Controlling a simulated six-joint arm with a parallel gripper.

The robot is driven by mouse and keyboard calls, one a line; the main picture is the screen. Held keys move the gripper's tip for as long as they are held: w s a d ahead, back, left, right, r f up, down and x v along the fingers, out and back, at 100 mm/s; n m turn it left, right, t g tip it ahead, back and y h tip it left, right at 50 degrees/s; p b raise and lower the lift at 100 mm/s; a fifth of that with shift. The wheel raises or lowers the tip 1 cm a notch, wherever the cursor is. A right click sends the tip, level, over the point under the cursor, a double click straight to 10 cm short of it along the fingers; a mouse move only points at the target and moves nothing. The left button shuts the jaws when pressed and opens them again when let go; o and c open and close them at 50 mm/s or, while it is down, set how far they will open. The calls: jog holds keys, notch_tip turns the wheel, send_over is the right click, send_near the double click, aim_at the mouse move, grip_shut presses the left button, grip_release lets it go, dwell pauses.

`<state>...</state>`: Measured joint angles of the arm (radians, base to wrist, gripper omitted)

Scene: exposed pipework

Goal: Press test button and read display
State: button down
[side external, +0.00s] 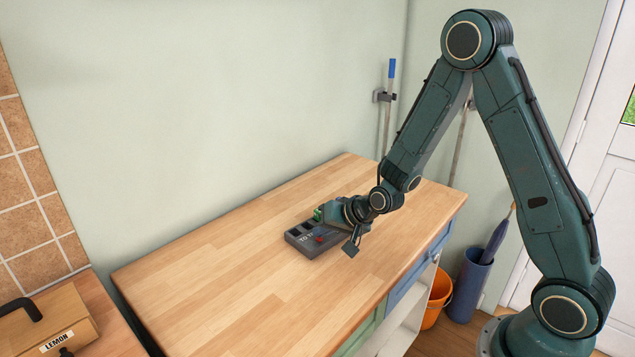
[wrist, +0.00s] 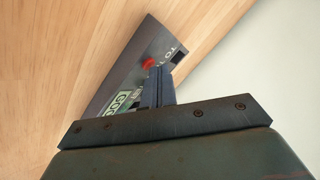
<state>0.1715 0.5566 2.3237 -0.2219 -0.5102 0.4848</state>
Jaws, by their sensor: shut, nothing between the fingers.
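A dark grey test box (side external: 303,242) lies flat on the wooden worktop. It has a red button, a green-lit display and pale lettering on top. In the wrist view the box (wrist: 128,62) sits tilted. Its red button (wrist: 149,63) shows just beyond the fingertips. Part of the green display (wrist: 122,99) shows to the left of the fingers, and the rest is hidden by my gripper. The visible characters are too partial to read surely. My gripper (wrist: 152,74) is shut and empty, with its tips at or just above the button; contact cannot be told.
The wooden worktop (side external: 230,265) is clear around the box. A box labelled LEMON (side external: 60,318) stands at the lower left. An orange bucket (side external: 437,298) and a blue bin (side external: 468,283) stand on the floor at the right. A wall rises behind the worktop.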

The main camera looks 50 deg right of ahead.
aim_at(324, 243)
jog(key=shift+r, duration=0.8)
jog(key=shift+r, duration=2.55)
jog(key=s+a+r+n+g, duration=0.25)
jog(key=s+r+n, duration=0.25)
jog(key=s+r, duration=0.75)
jog(key=s+r+n+g+h, duration=0.1)
jog(key=s+r+n, duration=0.1)
jog(key=s, duration=1.4)
jog(key=shift+s+a+r+n, duration=0.15)
jog(key=shift+s+r+n, duration=0.1)
jog(key=shift+r+n, duration=0.2)
